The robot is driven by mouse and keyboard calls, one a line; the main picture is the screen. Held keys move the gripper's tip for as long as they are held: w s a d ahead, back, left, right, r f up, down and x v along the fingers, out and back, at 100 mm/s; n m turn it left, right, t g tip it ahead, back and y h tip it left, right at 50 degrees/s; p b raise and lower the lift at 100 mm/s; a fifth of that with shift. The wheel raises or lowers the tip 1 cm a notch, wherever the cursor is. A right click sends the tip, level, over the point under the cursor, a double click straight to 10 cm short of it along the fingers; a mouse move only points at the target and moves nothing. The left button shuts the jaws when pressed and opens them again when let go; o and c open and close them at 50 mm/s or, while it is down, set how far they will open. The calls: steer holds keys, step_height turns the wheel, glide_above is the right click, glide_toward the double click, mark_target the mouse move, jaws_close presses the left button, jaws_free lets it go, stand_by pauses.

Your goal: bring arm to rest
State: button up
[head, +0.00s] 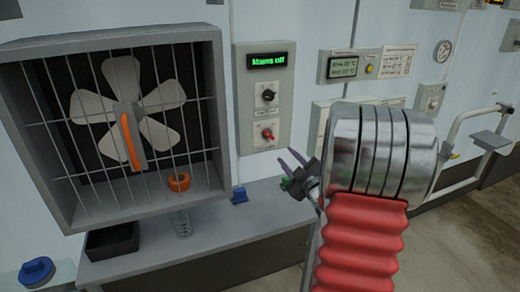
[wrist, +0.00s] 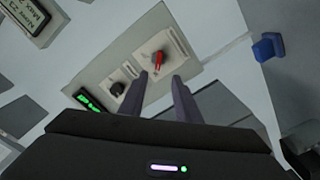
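My arm (head: 363,235), with a red ribbed sleeve and a shiny metal joint, reaches up in front of the wall in the head view. My gripper (head: 287,157) sticks out to the left behind the joint, in front of the wall and below the switch panel. Its two fingers also show in the wrist view (wrist: 160,80); they stand apart with nothing between them. They point toward the panel with the red switch, and I cannot tell the exact gap to it.
The grey switch panel (head: 265,75) reads "Mains off" and carries a black knob (head: 268,95) and a red switch (head: 267,134). Left is a caged fan (head: 128,110) with an orange ring (head: 179,182) inside. A shelf (head: 215,218) holds a blue block (head: 239,195) and a black tray (head: 112,241).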

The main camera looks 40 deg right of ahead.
steer(key=s+d+f+m+g+h, duration=0.1)
steer(key=s+d+f+m+g, duration=0.25)
steer(key=f, duration=0.45)
steer(key=s+a+f+m+g, duration=0.4)
steer(key=s+a+m+g, duration=0.1)
steer(key=s+g, duration=0.25)
steer(key=s+a+r+n+y, duration=0.1)
steer(key=s+a+r+y, duration=0.1)
steer(key=a, duration=1.1)
steer(key=s+a+r+y, duration=0.2)
steer(key=s+a+r, duration=0.2)
steer(key=a+r, duration=0.3)
steer(key=s+a+r+n+y, duration=0.1)
steer(key=s+a+r, duration=0.3)
steer(key=a, duration=1.4)
steer(key=shift+a+r+n+g+y, duration=0.3)
steer(key=shift+r+n+g+y, duration=0.1)
steer(key=shift+y, duration=0.1)
steer(key=shift+s, duration=0.1)
steer(key=shift+c, duration=0.6)
